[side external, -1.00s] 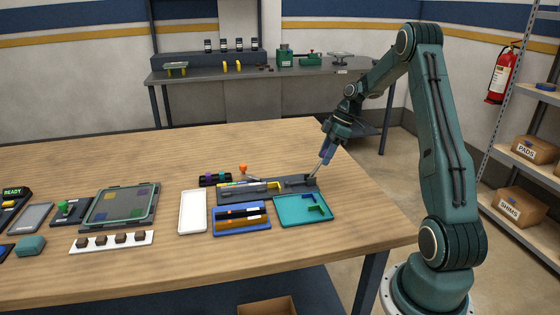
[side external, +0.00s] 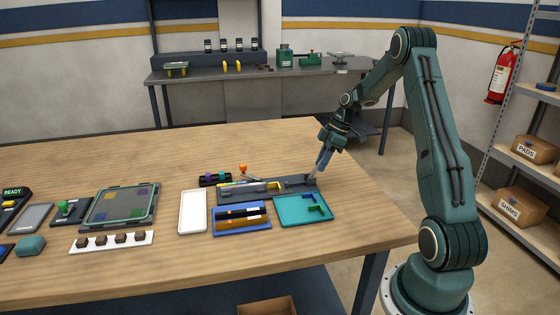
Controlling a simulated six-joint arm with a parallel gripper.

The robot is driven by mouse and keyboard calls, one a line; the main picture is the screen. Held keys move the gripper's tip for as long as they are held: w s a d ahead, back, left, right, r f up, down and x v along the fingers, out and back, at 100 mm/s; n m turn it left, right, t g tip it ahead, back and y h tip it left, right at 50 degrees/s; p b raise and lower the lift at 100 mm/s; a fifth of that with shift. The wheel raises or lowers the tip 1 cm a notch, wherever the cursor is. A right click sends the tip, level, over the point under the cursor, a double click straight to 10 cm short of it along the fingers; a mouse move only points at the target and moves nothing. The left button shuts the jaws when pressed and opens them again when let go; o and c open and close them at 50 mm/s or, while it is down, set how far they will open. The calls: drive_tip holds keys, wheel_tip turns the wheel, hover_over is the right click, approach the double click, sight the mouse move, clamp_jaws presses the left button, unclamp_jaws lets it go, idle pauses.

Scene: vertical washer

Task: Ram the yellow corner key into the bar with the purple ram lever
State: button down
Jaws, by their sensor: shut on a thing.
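My gripper (side external: 326,150) is above the right end of a dark grey fixture (side external: 235,198) and points down and left. It is shut on what looks like the purple ram lever (side external: 322,160), whose lower end meets the fixture's right end. The lever leans up and to the right. A small yellow piece (side external: 274,186), probably the corner key, sits on the fixture at the end of a grey bar (side external: 252,189), left of the lever. Whether it is seated in the bar is too small to tell.
The table's right side is clear.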

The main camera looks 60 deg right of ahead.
drive_tip(key=shift+w+a+r, duration=0.15)
drive_tip(key=shift+w+a+r+g+h, duration=0.2)
drive_tip(key=shift+w+a+g+h, duration=0.1)
drive_tip(key=shift+g+h, duration=0.35)
drive_tip(key=shift+w+a+r+g+h, duration=0.15)
drive_tip(key=shift+w+a+g+h, duration=0.15)
drive_tip(key=shift+g+h, duration=0.3)
drive_tip(key=shift+w+a+r+g+h, duration=0.1)
drive_tip(key=shift+w+a+g+h, duration=0.55)
drive_tip(key=shift+g+h, duration=0.4)
drive_tip(key=shift+w+a+g+h, duration=0.6)
drive_tip(key=shift+a+g+h, duration=0.05)
drive_tip(key=shift+g+h, duration=0.35)
drive_tip(key=shift+w+a+f+g+h, duration=0.3)
drive_tip(key=shift+w+a+g+h, duration=0.05)
drive_tip(key=shift+g+h, duration=0.25)
drive_tip(key=shift+w+a+f+g+h, duration=0.25)
drive_tip(key=shift+w+a+g+h, duration=0.05)
drive_tip(key=shift+g+h, duration=0.3)
drive_tip(key=shift+w+a, duration=0.1)
drive_tip(key=c, duration=1.2)
unclamp_jaws()
drive_tip(key=shift+s+d+r, duration=0.15)
drive_tip(key=shift+s+d, duration=0.1)
drive_tip(key=shift+d, duration=0.05)
